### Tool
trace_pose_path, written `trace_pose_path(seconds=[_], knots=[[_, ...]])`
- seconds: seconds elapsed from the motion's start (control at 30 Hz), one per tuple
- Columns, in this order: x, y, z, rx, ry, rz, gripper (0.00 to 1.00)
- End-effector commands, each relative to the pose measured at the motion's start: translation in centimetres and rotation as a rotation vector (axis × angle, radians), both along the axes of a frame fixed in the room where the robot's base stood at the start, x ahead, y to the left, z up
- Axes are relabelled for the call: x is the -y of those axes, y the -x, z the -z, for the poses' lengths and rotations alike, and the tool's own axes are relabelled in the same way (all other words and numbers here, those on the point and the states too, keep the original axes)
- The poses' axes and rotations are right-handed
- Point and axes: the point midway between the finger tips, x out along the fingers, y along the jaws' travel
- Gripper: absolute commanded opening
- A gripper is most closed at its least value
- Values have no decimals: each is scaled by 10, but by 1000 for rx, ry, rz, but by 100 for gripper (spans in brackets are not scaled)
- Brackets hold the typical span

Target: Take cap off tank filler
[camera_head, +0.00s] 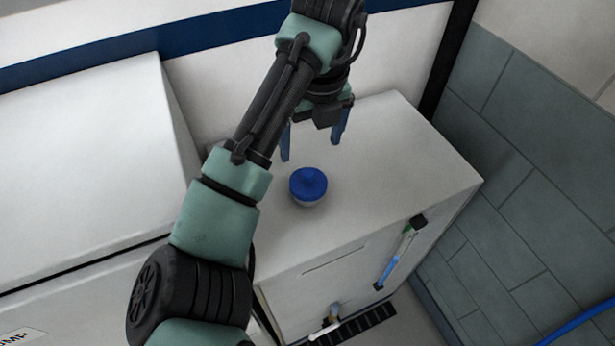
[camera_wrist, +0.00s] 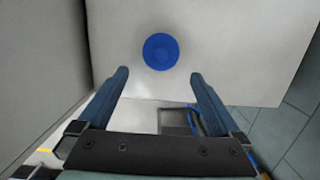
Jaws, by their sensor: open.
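The blue round cap (camera_head: 308,183) sits on the light filler neck (camera_head: 309,203) on top of the white tank (camera_head: 400,150). In the wrist view the cap (camera_wrist: 160,51) shows from above, beyond the fingertips and roughly midway between their lines. My gripper (camera_head: 312,150) is open and empty, with its two blue fingers pointing down. It is above the tank top, apart from the cap. In the wrist view my gripper (camera_wrist: 158,75) has its fingers spread wider than the cap. The filler neck is hidden under the cap there.
A white cabinet (camera_head: 90,160) with a sloping face stands close on the left. A tiled wall (camera_head: 540,180) is at the right. A blue and green level tube (camera_head: 395,258) and a small tap (camera_head: 330,320) are on the tank's front. The tank top around the cap is clear.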

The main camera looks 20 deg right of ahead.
Motion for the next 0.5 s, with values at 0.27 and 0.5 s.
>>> trace_pose_path(seconds=[0.27, 0.5], knots=[[0, -7, 48, -1, 3, -4, 100], [0, -9, 65, 0, 3, -5, 100]])
